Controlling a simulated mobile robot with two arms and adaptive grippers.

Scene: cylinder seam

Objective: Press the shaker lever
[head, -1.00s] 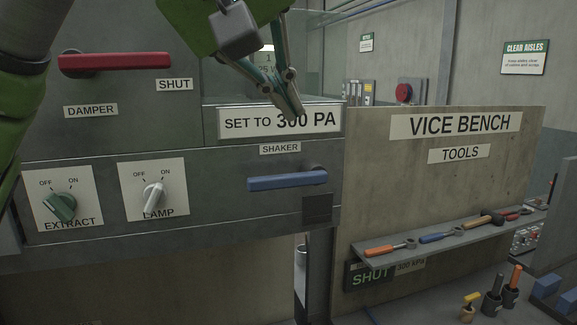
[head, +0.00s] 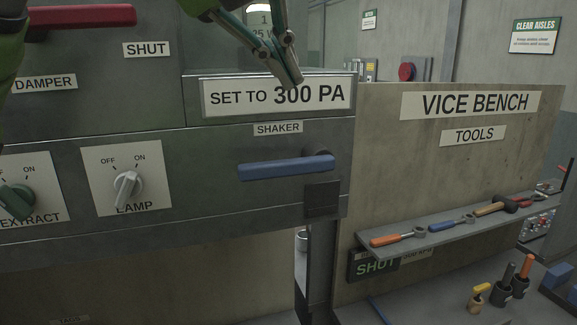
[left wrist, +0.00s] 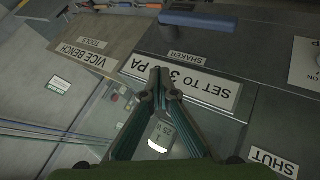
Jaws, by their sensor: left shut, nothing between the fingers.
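The blue shaker lever (head: 287,168) lies nearly level on the grey panel, under the SHAKER label (head: 278,128), with its pivot at the right end. My left gripper (head: 294,84) is above the lever, in front of the SET TO 300 PA sign. Its fingers are shut and empty, apart from the lever. In the left wrist view the closed fingertips (left wrist: 159,73) point toward the lever's side of the panel. My right gripper is not in view.
A red damper lever (head: 82,16) is at upper left. The EXTRACT knob (head: 16,201) and LAMP knob (head: 127,188) sit left of the shaker lever. A tool shelf (head: 400,246) juts out at right. The space before the shaker lever looks clear.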

